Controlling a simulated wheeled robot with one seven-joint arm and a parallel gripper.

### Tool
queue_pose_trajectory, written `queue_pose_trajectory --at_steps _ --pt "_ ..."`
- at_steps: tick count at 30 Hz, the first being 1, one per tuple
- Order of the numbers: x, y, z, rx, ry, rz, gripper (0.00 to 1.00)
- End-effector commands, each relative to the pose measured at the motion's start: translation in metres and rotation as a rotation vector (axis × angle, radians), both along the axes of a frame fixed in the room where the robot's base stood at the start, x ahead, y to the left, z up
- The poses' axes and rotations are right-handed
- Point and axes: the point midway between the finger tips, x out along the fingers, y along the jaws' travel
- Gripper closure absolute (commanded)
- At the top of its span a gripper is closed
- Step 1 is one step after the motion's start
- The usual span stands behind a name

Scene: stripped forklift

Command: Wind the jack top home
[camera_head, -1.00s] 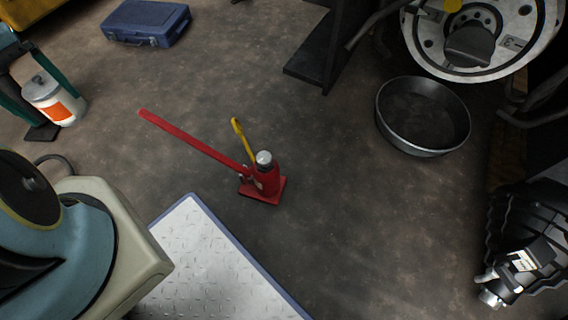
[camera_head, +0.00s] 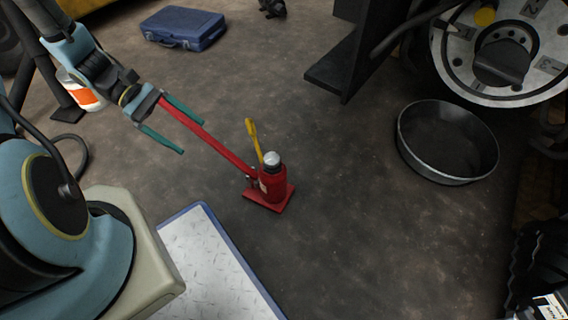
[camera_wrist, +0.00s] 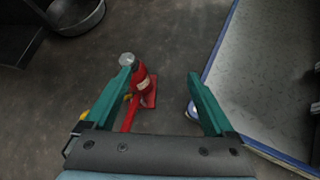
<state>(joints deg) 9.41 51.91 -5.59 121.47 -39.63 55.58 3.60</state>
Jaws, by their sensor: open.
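The red bottle jack (camera_head: 273,184) stands upright on its square red base on the floor, with a silver round top (camera_head: 272,158). Its long red handle (camera_head: 215,145) slants up to the left, and a yellow lever (camera_head: 253,138) rises behind it. My gripper (camera_head: 192,137) is open and empty at the handle's raised end; the handle appears between the green fingers, but contact cannot be told. In the wrist view, the jack (camera_wrist: 142,85) lies beyond my gripper (camera_wrist: 160,72), near the left finger, its silver top (camera_wrist: 127,59) by that fingertip. The handle's near end is hidden there.
A metal pan (camera_head: 447,142) lies on the floor at right, below a wheel hub (camera_head: 500,60). A blue case (camera_head: 184,27) lies at the back. A light tread plate with blue edging (camera_head: 215,270) is in front. A white-and-orange can (camera_head: 82,92) stands partly behind my arm.

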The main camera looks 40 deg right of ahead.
Motion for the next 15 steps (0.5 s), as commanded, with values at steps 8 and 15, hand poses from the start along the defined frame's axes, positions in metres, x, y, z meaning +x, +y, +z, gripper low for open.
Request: queue_pose_trajectory --at_steps 8,15 --pt "-0.025 -0.072 -0.101 -0.148 0.373 0.211 0.11" --pt "-0.037 -0.109 -0.154 -0.243 0.575 0.368 0.11"
